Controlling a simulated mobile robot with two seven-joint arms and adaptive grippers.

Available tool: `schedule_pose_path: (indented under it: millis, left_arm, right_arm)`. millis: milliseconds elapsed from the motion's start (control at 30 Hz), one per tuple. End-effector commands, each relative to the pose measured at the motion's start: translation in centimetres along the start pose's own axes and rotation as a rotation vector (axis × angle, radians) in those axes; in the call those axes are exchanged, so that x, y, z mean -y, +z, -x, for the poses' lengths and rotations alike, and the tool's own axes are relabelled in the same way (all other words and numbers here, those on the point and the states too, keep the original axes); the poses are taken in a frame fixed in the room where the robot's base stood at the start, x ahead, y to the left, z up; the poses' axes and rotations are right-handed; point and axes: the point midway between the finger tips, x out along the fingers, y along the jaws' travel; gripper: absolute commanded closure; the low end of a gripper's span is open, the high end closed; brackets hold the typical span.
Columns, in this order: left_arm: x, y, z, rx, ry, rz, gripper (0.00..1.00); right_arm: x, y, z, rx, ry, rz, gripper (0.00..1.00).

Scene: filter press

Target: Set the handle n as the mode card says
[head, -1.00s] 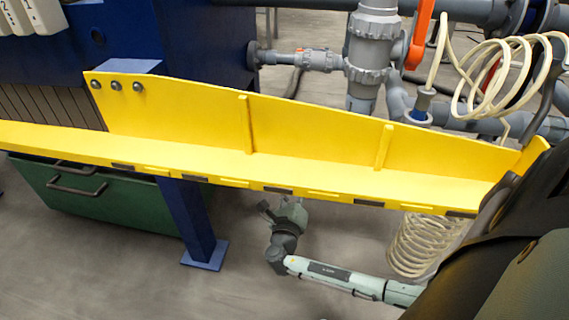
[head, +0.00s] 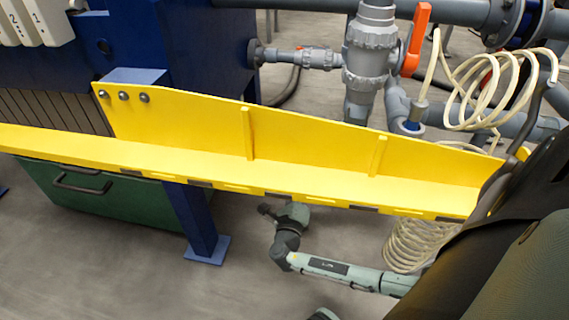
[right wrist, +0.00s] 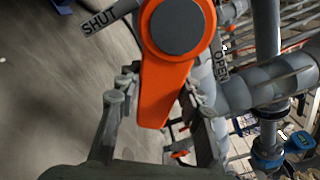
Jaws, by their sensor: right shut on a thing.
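In the right wrist view an orange handle (right wrist: 165,85) with a round grey hub hangs between the fingers of my right gripper (right wrist: 158,92), which is shut on it. The handle's tip points down in that picture. A SHUT plate (right wrist: 101,17) is at the hub's upper left and an OPEN plate (right wrist: 221,65) at its right. The tip points at neither plate. In the head view an upright orange handle (head: 417,40) stands on a grey valve (head: 371,50); I cannot tell if it is the same one. My left gripper and any mode card do not show.
A long yellow beam (head: 300,140) crosses the head view. A greenish arm (head: 335,270) reaches left beneath it, its far end close to the beam's lower edge. A blue post (head: 200,215), a green box (head: 90,195) and coiled cream hose (head: 480,90) are near.

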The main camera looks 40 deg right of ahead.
Motion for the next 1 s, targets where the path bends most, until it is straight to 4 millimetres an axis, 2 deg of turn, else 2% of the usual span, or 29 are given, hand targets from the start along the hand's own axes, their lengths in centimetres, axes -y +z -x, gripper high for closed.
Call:
schedule_pose_path:
  millis: [400,600,667,1000]
  left_arm:
    - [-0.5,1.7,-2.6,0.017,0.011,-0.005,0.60]
    - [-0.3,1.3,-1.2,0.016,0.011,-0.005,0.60]
    - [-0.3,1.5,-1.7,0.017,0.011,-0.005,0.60]
    - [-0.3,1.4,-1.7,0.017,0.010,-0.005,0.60]
  right_arm:
    - [0.6,0.1,0.0,0.002,-0.004,0.072,1.00]
    - [1.6,0.5,0.0,0.002,-0.004,0.181,1.00]
    - [1.7,0.2,-0.1,0.003,-0.005,0.257,1.00]
    - [3.3,1.0,-0.1,0.002,-0.009,0.530,1.00]
